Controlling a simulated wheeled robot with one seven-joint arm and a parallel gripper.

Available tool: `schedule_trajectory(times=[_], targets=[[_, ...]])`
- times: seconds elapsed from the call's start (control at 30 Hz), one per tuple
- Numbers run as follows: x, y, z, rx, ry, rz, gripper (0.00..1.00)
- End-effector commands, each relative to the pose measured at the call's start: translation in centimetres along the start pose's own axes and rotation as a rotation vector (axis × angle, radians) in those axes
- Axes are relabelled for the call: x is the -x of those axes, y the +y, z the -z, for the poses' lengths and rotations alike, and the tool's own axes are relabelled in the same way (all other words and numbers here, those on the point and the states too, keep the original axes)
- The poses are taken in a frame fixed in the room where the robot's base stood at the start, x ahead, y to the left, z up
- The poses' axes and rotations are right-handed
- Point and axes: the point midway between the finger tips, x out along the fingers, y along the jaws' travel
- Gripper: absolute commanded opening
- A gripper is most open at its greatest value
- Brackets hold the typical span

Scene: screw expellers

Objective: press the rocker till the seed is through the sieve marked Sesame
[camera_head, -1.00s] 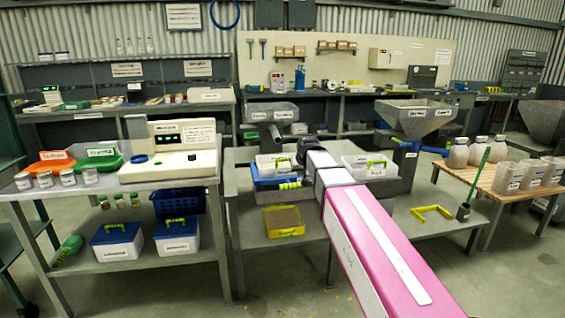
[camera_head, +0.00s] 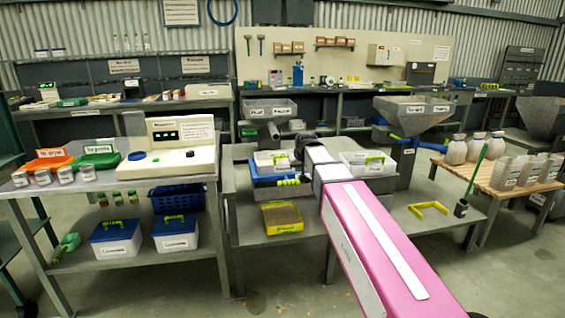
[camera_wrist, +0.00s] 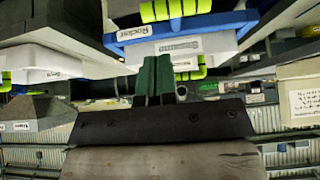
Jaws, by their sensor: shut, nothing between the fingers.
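In the wrist view, my gripper (camera_wrist: 154,80) has its dark green fingers together and empty. They point at a white box or sieve labelled Sesame (camera_wrist: 180,47), with yellow-green grips close by. Contact cannot be told. In the head view, white boxes (camera_head: 268,158) and a blue tray (camera_head: 262,179) with a green grip stand on the middle bench, left of my arm. My gripper (camera_head: 306,143) shows there only as a small dark shape behind my arm.
A white bin (camera_head: 368,169) with a green grip stands right of my arm. A hopper (camera_head: 412,116) with blue handles is beyond it. A cream machine with a display (camera_head: 180,145) stands on the left bench.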

Motion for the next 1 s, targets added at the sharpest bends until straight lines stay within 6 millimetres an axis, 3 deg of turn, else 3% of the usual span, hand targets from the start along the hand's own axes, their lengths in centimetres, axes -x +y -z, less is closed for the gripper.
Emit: schedule_trajectory(times=[0.33, 0.67, 0.87, 1.0], targets=[[2.7, -1.3, 4.2, 0.0, -0.023, 0.001, 0.0], [3.0, -1.4, 4.3, 0.0, -0.028, 0.001, 0.0], [1.8, -1.4, 4.3, 0.0, -0.028, 0.001, 0.0], [-0.4, -1.4, 4.3, 0.0, -0.03, 0.001, 0.0]])
